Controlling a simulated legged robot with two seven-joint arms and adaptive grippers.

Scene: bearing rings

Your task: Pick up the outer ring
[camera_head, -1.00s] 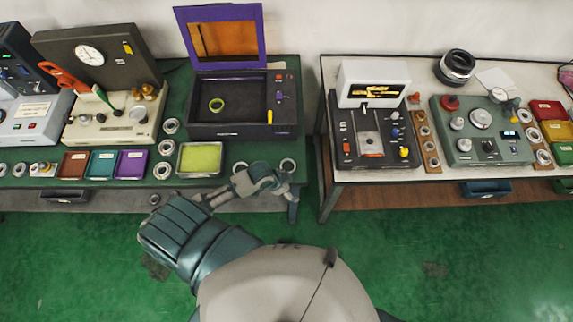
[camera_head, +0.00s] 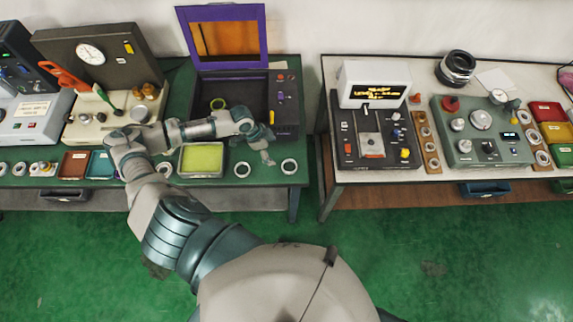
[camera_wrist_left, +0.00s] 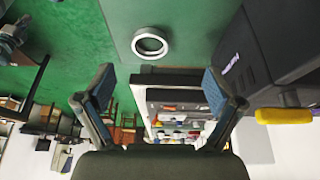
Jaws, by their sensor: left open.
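Two pale metal rings lie flat on the front right part of the green table, a left one (camera_head: 242,169) and a right one (camera_head: 289,166). I cannot tell from their looks which is the outer ring. My left gripper (camera_head: 266,152) is above the table, behind and between these rings, apart from both. In the left wrist view its fingers (camera_wrist_left: 155,95) are spread with nothing between them. One ring (camera_wrist_left: 150,43) shows there on the green surface, beyond the fingers near the table edge. My right gripper is not in view.
The black box with a raised purple-framed lid (camera_head: 285,115) stands just behind the gripper; its yellow handle (camera_wrist_left: 284,116) is close in the wrist view. A yellow-green tray (camera_head: 201,160) lies left of the rings. A gap separates the white table (camera_head: 345,178).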

